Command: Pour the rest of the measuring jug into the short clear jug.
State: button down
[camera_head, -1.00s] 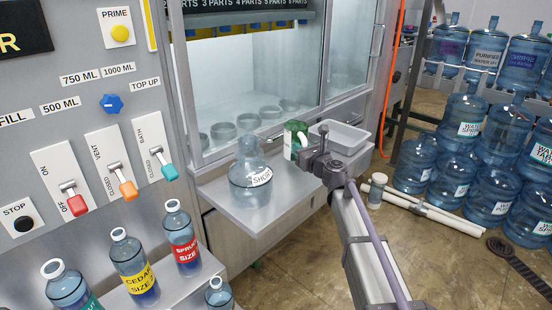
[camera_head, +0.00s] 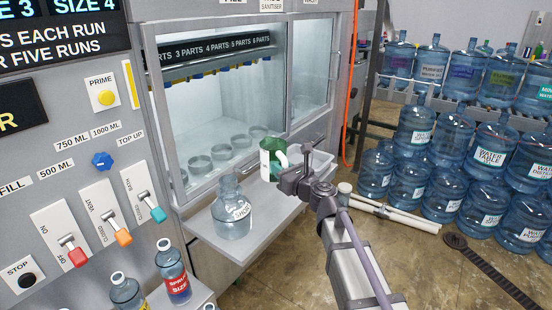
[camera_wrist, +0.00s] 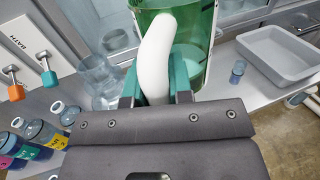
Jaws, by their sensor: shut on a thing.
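The measuring jug (camera_head: 266,160) is green with a white handle and a pale label. My gripper (camera_head: 287,172) is shut on its white handle (camera_wrist: 156,50). The jug looks upright and appears held above the shelf. In the wrist view its see-through green body (camera_wrist: 198,25) fills the top middle; how much it holds is unclear.
A grey tray (camera_wrist: 285,50) sits on the shelf (camera_head: 259,233) to the right of the measuring jug. The glass-fronted cabinet (camera_head: 207,110) rises behind. Labelled bottles (camera_head: 173,270) and the lever panel (camera_head: 70,200) are at left. Big water bottles (camera_head: 487,158) stand at right.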

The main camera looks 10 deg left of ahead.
jog(key=s+a+f+n+g+h, duration=0.1)
jog(key=s+a+n, duration=0.3)
jog(key=a+n, duration=0.1)
jog(key=shift+s+a+p, duration=0.15)
jog(key=shift+a+p, duration=0.2)
jog(key=shift+p, duration=0.1)
dwell(0.4)
